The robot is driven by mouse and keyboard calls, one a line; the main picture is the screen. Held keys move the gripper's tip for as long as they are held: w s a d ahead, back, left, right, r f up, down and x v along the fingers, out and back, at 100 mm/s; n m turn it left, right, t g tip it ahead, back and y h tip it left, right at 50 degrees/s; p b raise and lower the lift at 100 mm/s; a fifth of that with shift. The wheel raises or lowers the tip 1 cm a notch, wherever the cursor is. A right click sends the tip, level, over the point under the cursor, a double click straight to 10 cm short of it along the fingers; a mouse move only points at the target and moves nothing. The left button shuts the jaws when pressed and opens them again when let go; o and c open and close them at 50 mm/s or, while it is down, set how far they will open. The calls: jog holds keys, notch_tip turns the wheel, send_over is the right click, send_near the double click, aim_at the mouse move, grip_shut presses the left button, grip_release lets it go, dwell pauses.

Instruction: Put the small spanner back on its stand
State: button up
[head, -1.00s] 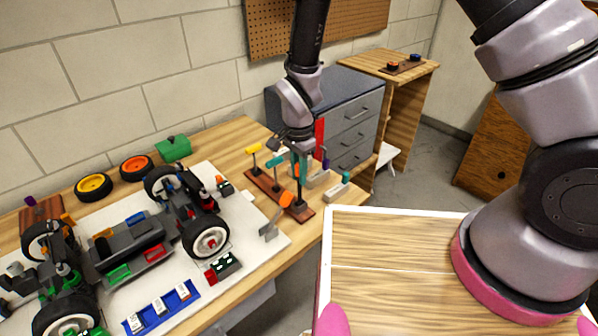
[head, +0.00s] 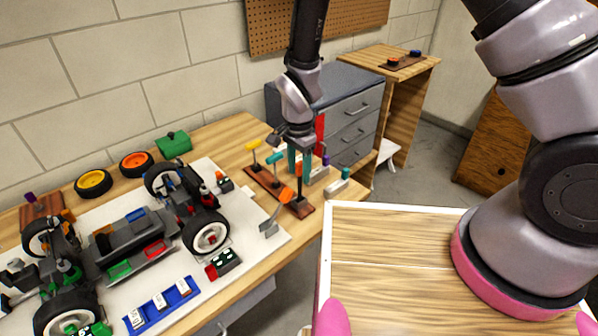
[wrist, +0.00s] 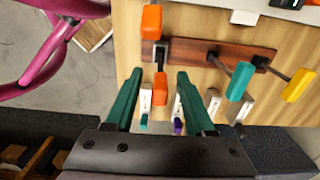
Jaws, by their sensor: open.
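A dark wooden stand (head: 262,184) with upright posts is on the bench; it also shows in the wrist view (wrist: 200,52). Yellow (head: 253,145) and teal (head: 275,158) handles top two posts. An orange-handled tool (head: 285,195) with a grey end is at the near end, and its orange part shows in the wrist view (wrist: 152,22). I cannot tell for certain which tool is the small spanner, or whether the orange one touches the post.
Pale tool holders (head: 338,184) with coloured handles stand close behind the stand. A partly built car (head: 140,245) on a white mat fills the bench at left. A grey drawer unit (head: 345,95) is behind my gripper. A wooden-topped surface (head: 390,270) lies in front right.

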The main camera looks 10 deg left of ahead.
notch_tip(320, 180, up, 9)
jog(key=shift+a+r, duration=0.1)
jog(key=shift+r, duration=0.35)
jog(key=shift+r, duration=0.15)
jog(key=w+d+r+n+t+y, duration=0.1)
jog(key=w+d+r+y, duration=0.1)
jog(key=d+r, duration=0.75)
jog(key=w+d+r+n+t+y, duration=0.1)
jog(key=w+d+r, duration=0.2)
jog(key=d+r, duration=0.65)
jog(key=s+d+r+n+t, duration=0.2)
jog(key=s+d+r+t, duration=0.3)
jog(key=s+d+r, duration=0.6)
notch_tip(320, 180, up, 3)
jog(key=shift+d+h, duration=0.4)
jog(key=shift+d, duration=0.5)
